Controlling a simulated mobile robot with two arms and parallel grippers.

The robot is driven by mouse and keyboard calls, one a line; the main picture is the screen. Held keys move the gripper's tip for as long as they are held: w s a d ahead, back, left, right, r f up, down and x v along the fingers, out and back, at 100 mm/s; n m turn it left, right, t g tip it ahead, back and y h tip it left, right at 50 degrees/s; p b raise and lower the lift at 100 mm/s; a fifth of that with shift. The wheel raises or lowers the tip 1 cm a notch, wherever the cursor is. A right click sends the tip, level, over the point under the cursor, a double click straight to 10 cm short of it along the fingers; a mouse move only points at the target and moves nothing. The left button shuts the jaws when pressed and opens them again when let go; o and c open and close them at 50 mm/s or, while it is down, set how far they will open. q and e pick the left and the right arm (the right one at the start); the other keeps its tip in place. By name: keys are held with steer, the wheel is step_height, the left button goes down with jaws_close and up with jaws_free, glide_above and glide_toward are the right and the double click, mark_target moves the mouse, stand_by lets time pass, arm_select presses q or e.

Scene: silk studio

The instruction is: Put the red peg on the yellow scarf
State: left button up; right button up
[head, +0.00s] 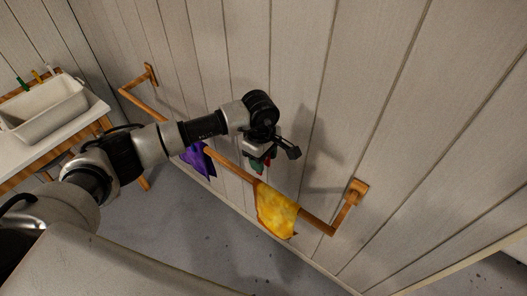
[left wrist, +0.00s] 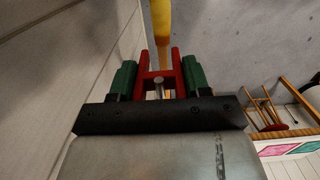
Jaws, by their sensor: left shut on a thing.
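The red peg (left wrist: 177,72) is held between the green fingertips of my left gripper (left wrist: 160,78) in the left wrist view. In the head view my left gripper (head: 263,161) is shut on it, and only a small bit of red (head: 267,161) shows. The yellow scarf (head: 277,211) hangs over the wooden rail, below and slightly right of the gripper. In the left wrist view the scarf (left wrist: 161,18) shows as a narrow yellow strip beyond the peg's open end, apart from it. My right gripper is out of view.
The wooden rail (head: 232,168) is fixed to the panelled wall by brackets. A purple scarf (head: 197,159) hangs farther left on it. At left, a white basin (head: 45,110) on a table has a green peg (head: 21,85) and others at its rim. Floor below is clear.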

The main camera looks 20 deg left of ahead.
mark_target(263, 186)
arm_select(q)
steer(key=shift+f+b, duration=1.3)
steer(key=shift+f, duration=1.3)
steer(key=shift+f+b, duration=0.75)
steer(key=shift+f, duration=1)
steer(key=shift+f+b, duration=1.7)
steer(key=shift+b, duration=0.1)
steer(key=shift+f, duration=0.1)
steer(key=shift+f+b, duration=0.25)
steer(key=shift+b, duration=0.35)
steer(key=o, duration=1)
steer(key=shift+c, duration=0.2)
